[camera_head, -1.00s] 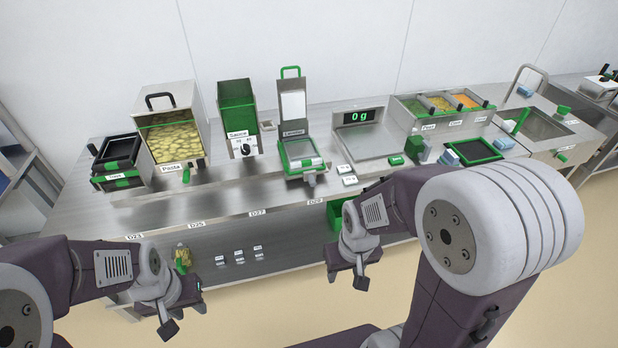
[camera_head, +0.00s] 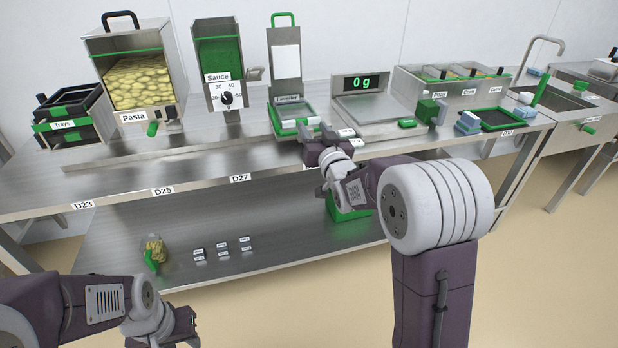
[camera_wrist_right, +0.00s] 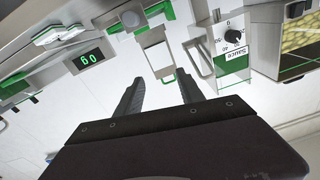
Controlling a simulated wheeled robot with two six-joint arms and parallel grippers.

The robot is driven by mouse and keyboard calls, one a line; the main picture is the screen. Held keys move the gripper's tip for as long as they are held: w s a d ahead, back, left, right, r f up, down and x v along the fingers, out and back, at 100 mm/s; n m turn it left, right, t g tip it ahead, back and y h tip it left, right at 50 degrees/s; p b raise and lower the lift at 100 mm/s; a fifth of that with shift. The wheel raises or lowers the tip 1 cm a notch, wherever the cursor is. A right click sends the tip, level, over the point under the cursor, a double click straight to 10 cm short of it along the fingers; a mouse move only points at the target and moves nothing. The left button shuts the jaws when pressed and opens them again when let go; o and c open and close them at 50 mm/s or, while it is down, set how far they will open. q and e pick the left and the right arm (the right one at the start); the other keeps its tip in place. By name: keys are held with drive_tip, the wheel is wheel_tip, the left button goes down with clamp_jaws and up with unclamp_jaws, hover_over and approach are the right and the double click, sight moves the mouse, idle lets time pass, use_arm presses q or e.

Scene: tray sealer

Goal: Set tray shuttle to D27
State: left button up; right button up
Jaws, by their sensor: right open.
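The D27 label (camera_head: 240,178) is on the worktop's front edge, between D25 (camera_head: 163,191) and the area behind my right arm. A green-edged tray (camera_head: 292,112) sits below the leveler (camera_head: 286,62), left of D29's hidden place. I cannot tell for sure whether it rides on the tray shuttle. My right gripper (camera_head: 318,138) is at the worktop's front, just in front of and right of this tray. In the right wrist view its fingers (camera_wrist_right: 160,92) are apart with nothing between them. My left gripper (camera_head: 186,332) is low at the bottom left, away from the worktop; its fingers are unclear.
The pasta bin (camera_head: 140,80), sauce dispenser (camera_head: 222,65) and black trays (camera_head: 75,122) stand left. The scale (camera_head: 365,107) reads 0 g. Right are topping bins (camera_head: 455,85) and a sealing frame (camera_head: 496,119). The lower shelf (camera_head: 190,225) holds a bag (camera_head: 154,251) and small packs.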

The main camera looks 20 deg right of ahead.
use_arm(q)
wheel_tip(320, 180, down, 7)
drive_tip(key=b, duration=0.4)
drive_tip(key=shift+f, duration=0.2)
use_arm(e)
wheel_tip(320, 180, down, 9)
drive_tip(key=d, duration=0.1)
drive_tip(key=shift+w+d+f, duration=0.15)
drive_tip(key=shift+w+d, duration=0.05)
drive_tip(key=shift+w, duration=0.05)
drive_tip(key=w+b, duration=0.2)
drive_tip(key=w, duration=0.7)
use_arm(q)
wheel_tip(320, 180, down, 2)
use_arm(e)
drive_tip(key=shift+c, duration=0.4)
clamp_jaws()
